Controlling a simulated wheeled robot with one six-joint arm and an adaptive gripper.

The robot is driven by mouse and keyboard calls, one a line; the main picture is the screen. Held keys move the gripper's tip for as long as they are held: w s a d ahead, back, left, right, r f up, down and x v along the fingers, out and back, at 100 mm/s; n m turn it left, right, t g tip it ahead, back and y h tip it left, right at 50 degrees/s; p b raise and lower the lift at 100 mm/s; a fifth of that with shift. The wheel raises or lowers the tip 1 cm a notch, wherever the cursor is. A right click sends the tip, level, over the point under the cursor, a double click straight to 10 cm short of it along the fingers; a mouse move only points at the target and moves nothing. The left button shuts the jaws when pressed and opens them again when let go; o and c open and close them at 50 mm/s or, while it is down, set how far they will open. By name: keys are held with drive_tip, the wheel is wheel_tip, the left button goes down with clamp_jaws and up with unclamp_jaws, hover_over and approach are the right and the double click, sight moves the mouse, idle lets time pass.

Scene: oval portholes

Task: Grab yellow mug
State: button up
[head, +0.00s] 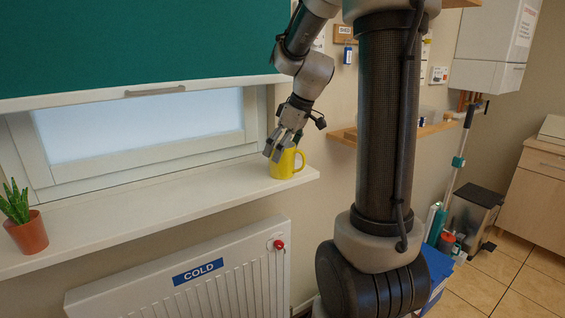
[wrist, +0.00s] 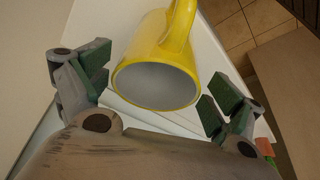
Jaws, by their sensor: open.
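The yellow mug (head: 284,165) stands on the white window sill near its right end, with its handle to the right. In the wrist view the mug (wrist: 147,58) shows its grey inside and rim, with the handle at the top. My gripper (head: 277,152) is at the mug, partly in front of it. In the wrist view my gripper (wrist: 160,85) is open, one finger on each side of the mug's rim. Gaps show between the mug and both fingers. Nothing is held.
The white sill (head: 150,211) is bare between the mug and a potted plant (head: 28,232) at far left. A green blind (head: 140,45) hangs above the window. A radiator (head: 190,282) is below the sill. A wooden shelf (head: 400,132) is on the wall to the right.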

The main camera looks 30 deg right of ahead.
drive_tip(key=x, duration=0.4)
drive_tip(key=shift+d, duration=0.25)
drive_tip(key=shift+s, duration=0.1)
drive_tip(key=c, duration=1.1)
